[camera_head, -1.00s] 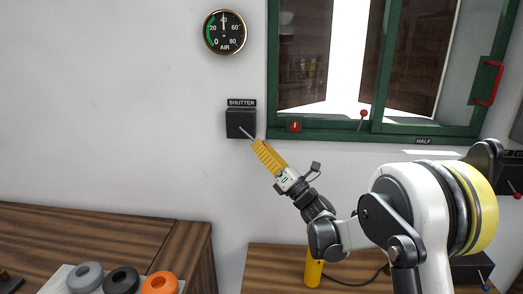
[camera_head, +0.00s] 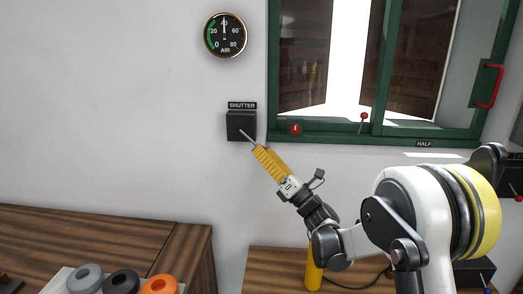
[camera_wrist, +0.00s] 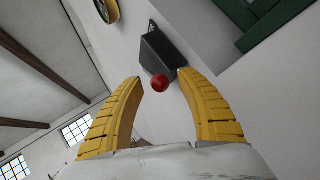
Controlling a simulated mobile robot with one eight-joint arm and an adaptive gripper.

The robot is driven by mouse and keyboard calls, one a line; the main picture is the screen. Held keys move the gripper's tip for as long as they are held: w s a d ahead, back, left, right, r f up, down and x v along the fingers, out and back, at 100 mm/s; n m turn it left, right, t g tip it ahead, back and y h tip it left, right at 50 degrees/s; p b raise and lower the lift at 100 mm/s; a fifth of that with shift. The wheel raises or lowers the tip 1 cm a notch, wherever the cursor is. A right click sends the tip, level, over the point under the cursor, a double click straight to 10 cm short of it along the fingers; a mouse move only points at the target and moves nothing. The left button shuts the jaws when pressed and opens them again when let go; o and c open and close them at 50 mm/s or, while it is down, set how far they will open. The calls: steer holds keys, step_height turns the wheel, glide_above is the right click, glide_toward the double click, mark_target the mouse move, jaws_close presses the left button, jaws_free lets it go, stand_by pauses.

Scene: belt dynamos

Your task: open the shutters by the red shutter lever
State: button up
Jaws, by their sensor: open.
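The shutter box (camera_head: 241,122), dark and labelled SHUTTER, is on the wall left of the window. Its grey lever shaft (camera_head: 246,136) slopes down and right toward my gripper (camera_head: 258,149). In the wrist view, the lever's red ball (camera_wrist: 160,82) lies between the two yellow fingers of my open gripper (camera_wrist: 157,88), with gaps on both sides. The dark box (camera_wrist: 163,52) is beyond it. The ball is hidden behind the fingers in the head view. The brown shutters (camera_head: 304,55) stand behind the window glass with a wide bright gap between them.
The green window frame (camera_head: 330,137) is right of the box, with a red-knobbed lever (camera_head: 362,117) and a HALF label below. An air gauge (camera_head: 225,35) is above. Wooden counters (camera_head: 90,235) are below. The wall left of the box is bare.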

steer(key=v, duration=1)
steer(key=shift+s+d, duration=0.2)
steer(key=shift+s, duration=0.05)
steer(key=shift+f, duration=0.1)
